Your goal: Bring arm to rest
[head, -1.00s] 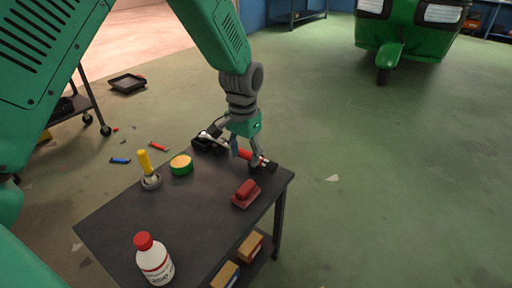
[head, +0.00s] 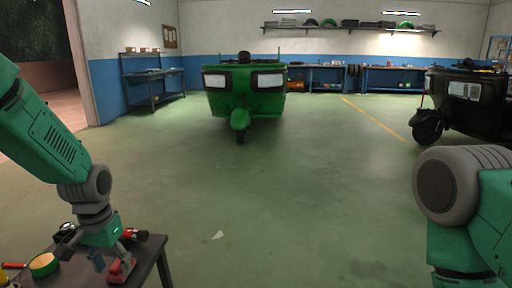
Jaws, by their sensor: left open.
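My left arm comes in from the left of the head view, and its gripper (head: 112,258) points down over the dark table (head: 150,257). The gripper is open, with its fingers close to a red and black tool (head: 138,234) and a red block-like object (head: 121,271). I cannot tell whether a finger touches either of them. My right arm shows at the right edge as a grey joint and green links. Its gripper is out of view.
A green and yellow roll (head: 43,264) lies on the table left of my gripper. A green rickshaw (head: 243,95) stands ahead, a black one (head: 465,105) at the right. Workbenches (head: 152,85) line the back. The floor (head: 300,190) between is open.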

